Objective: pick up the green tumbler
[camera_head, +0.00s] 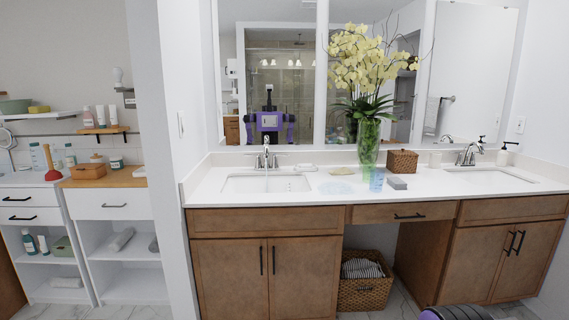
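No vessel stands out clearly as a green tumbler. A small translucent blue tumbler (377,180) stands on the white counter (225,202), just in front of a tall green glass vase (368,146) holding yellow flowers. A small green-and-white cup or jar (116,162) sits on the left cabinet; it is too small to identify. Neither of my grippers is in view. A purple and dark part of me shows at the bottom right edge, and my reflection shows in the mirror, too small to read the grippers.
A grey box (397,183), a clear dish (336,188) and a woven box (402,161) are near the tumbler. Sinks lie at left (266,183) and right (490,177). A wicker basket (365,292) stands under the counter. A wall end (163,150) separates the left shelves.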

